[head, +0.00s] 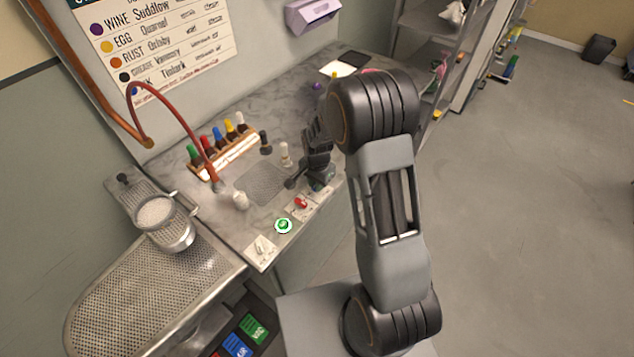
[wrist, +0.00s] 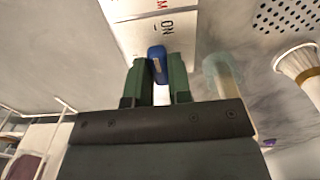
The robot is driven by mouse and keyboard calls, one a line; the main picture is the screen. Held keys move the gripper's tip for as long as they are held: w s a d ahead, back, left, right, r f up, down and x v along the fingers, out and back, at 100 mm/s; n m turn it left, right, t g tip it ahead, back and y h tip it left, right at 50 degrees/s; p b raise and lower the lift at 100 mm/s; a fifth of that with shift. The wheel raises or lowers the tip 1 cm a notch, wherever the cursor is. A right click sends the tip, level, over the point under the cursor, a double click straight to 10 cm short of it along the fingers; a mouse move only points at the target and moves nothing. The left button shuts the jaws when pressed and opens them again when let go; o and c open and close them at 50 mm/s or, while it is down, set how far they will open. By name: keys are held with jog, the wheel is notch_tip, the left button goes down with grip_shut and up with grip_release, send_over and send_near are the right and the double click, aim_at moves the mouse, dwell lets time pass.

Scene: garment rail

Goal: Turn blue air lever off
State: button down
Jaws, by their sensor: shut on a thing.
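The blue air lever (wrist: 157,54) shows in the wrist view between my two green fingertips, in front of a white plate (wrist: 140,32) with the word ON and part of a red letter. My gripper (wrist: 160,75) is shut on the lever.
A pale brush-like thing (wrist: 300,66) is close at right.

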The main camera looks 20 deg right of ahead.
jog(key=shift+n, duration=0.3)
jog(key=n+b, duration=0.2)
jog(key=n, duration=0.2)
jog(key=shift+f, duration=0.1)
jog(key=n+b, duration=0.1)
jog(key=n, duration=0.3)
jog(key=shift+b, duration=0.4)
jog(key=n+b, duration=0.1)
jog(key=n, duration=0.4)
jog(key=shift+n+b, duration=0.55)
jog(key=shift+n, duration=1.65)
jog(key=c, duration=1)
grip_release()
jog(key=shift+c, duration=0.2)
